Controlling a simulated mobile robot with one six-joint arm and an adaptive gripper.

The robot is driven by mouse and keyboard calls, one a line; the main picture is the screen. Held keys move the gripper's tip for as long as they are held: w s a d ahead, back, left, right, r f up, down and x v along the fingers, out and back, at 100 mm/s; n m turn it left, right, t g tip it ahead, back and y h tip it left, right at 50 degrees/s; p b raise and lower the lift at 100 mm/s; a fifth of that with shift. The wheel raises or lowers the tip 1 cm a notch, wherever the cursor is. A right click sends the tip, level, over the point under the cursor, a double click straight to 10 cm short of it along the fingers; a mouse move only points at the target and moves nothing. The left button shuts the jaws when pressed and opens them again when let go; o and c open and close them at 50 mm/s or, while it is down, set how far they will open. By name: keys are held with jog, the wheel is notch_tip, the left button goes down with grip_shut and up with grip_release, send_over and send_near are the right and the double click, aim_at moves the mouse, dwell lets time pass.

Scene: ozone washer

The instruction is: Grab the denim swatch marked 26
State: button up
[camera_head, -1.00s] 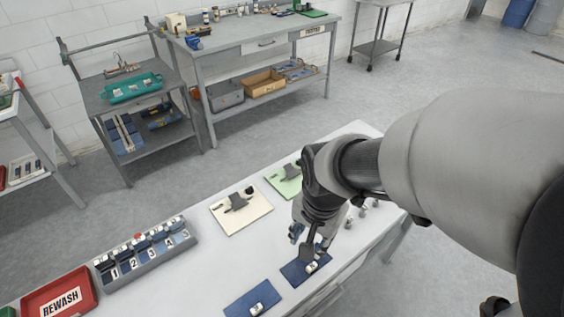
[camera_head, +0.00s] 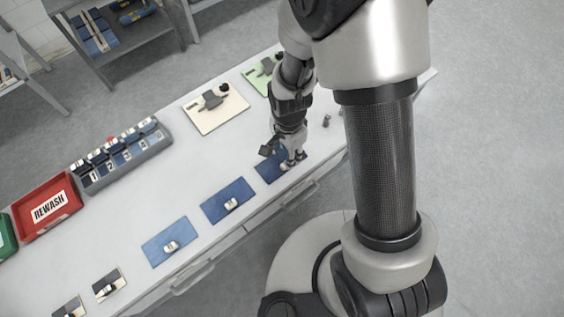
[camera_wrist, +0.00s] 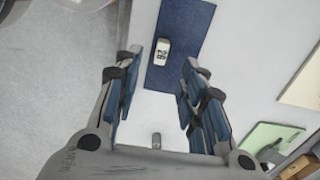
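The denim swatch marked 26 (camera_wrist: 190,28) is a dark blue rectangle lying flat on the white table in the wrist view. A small white tag block (camera_wrist: 162,51) with dark digits, apparently 26, sits on it. My gripper (camera_wrist: 162,68) is open and empty, with its blue-padded fingers either side of the tag in the picture; its height above the cloth is unclear. In the head view my gripper (camera_head: 283,158) is over the rightmost dark blue swatch (camera_head: 268,173) and partly hides it.
Two lighter blue swatches (camera_head: 229,203) (camera_head: 165,245) with tags lie left along the table's front edge. A cream board (camera_head: 218,118) and a green board (camera_head: 254,82) lie behind. A numbered rack (camera_head: 120,165) and red REWASH tray (camera_head: 48,210) stand at left.

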aim_at(281, 160)
notch_tip(281, 160, down, 7)
jog(key=shift+a+r+b, duration=0.1)
jog(key=shift+a+b, duration=0.05)
jog(key=shift+b, duration=1.1)
jog(key=shift+r, duration=0.1)
jog(key=shift+c, duration=0.5)
grip_shut()
